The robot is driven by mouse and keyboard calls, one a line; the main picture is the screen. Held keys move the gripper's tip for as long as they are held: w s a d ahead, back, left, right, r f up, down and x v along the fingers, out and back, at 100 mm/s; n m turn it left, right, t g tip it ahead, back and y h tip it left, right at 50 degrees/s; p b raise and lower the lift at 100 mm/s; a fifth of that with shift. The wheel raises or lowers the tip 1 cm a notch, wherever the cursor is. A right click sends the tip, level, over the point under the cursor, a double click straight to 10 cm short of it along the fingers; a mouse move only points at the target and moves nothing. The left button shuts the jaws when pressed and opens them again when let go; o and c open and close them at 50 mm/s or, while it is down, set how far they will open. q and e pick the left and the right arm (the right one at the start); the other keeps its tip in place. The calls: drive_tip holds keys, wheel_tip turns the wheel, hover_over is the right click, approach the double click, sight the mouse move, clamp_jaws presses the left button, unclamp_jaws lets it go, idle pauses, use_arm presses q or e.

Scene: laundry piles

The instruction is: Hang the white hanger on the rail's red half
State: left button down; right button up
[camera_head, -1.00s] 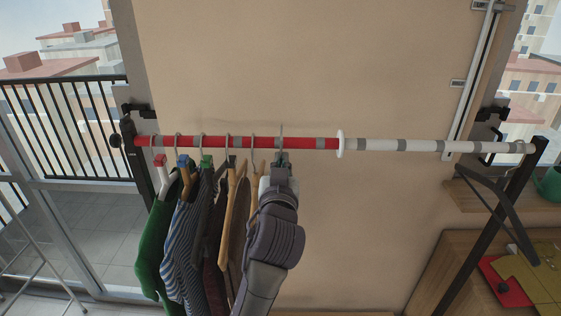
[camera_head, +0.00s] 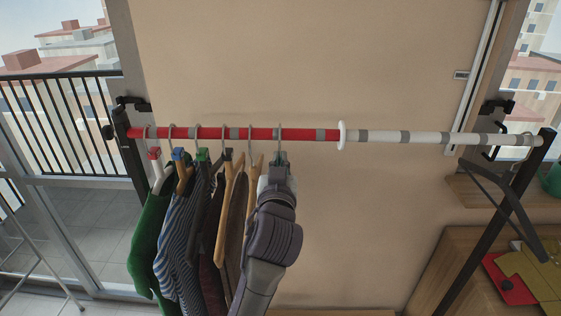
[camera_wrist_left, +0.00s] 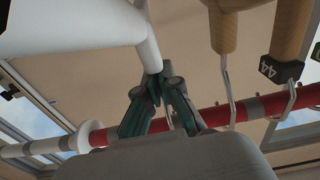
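The white hanger (camera_wrist_left: 80,30) fills the upper left of the left wrist view, its neck running down to my left gripper (camera_wrist_left: 155,82). The teal fingertips are closed on this neck. In the head view my left gripper (camera_head: 279,162) is just below the rail's red half (camera_head: 262,133), right of the hung clothes. A thin metal hook (camera_head: 279,138) rises from it at the rail; I cannot tell whether its weight rests there. The rail's white half (camera_head: 385,137) lies right of a white disc (camera_head: 342,135). Most of the hanger is hidden by my arm in the head view. My right gripper is out of view.
Several hangers with clothes, including a green garment (camera_head: 149,240) and a striped one (camera_head: 184,235), hang left of my gripper, the nearest wooden hanger (camera_head: 254,172) close by. A dark hanger (camera_head: 487,185) hangs at the far right. The rail between my gripper and the disc is clear.

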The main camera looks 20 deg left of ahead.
use_arm(q)
drive_tip(key=c, duration=1.8)
unclamp_jaws()
drive_tip(key=o, duration=0.6)
drive_tip(key=shift+c, duration=0.2)
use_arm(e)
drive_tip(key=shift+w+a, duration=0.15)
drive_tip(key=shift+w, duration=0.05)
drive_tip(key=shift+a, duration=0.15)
use_arm(q)
drive_tip(key=shift+s+d, duration=0.1)
drive_tip(key=shift+s, duration=0.05)
